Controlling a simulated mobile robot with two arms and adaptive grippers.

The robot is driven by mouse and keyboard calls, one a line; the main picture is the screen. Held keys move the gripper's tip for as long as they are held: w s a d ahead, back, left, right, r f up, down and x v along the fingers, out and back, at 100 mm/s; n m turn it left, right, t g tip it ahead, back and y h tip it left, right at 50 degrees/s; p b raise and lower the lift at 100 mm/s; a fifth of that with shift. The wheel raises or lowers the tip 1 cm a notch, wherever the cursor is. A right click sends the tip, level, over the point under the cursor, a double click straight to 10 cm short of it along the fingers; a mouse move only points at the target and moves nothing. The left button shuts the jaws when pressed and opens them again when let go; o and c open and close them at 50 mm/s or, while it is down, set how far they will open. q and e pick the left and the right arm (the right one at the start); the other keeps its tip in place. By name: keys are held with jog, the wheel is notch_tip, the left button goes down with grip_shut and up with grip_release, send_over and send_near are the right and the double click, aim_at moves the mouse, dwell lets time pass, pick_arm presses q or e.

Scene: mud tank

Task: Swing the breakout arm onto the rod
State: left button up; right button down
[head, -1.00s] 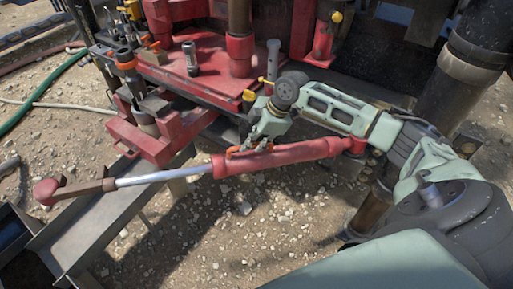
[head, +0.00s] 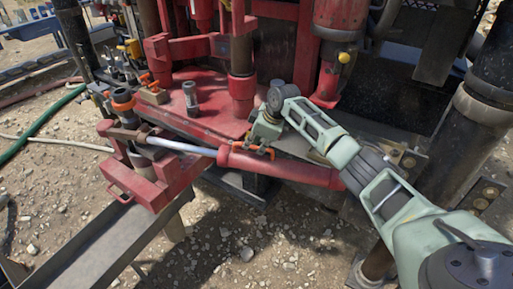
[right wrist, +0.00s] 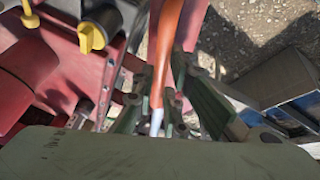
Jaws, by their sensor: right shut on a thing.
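My right gripper (head: 260,149) is shut on the orange handle (head: 238,149) on the cylinder. In the right wrist view the orange-red arm (right wrist: 168,45) runs between the fingers (right wrist: 155,105), which partly hide it. My left gripper is out of view.
The red rig table (head: 215,95) carries a short grey cylinder (head: 190,98) and a red vertical post (head: 241,75). A grey metal trough (head: 85,240) stands at the lower left. A green hose (head: 45,120) lies on the gravel. A dark thick pipe stands at the right.

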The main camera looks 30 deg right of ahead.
jog(key=shift+w+d+r, duration=0.15)
jog(key=c, duration=2)
grip_release()
jog(key=shift+w+d, duration=0.1)
jog(key=shift+o, duration=1)
jog(key=shift+w, duration=0.15)
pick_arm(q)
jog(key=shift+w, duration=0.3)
pick_arm(e)
jog(key=v, duration=1.1)
jog(key=shift+s+r, duration=0.25)
jog(key=shift+r, duration=0.05)
jog(key=shift+f, duration=0.1)
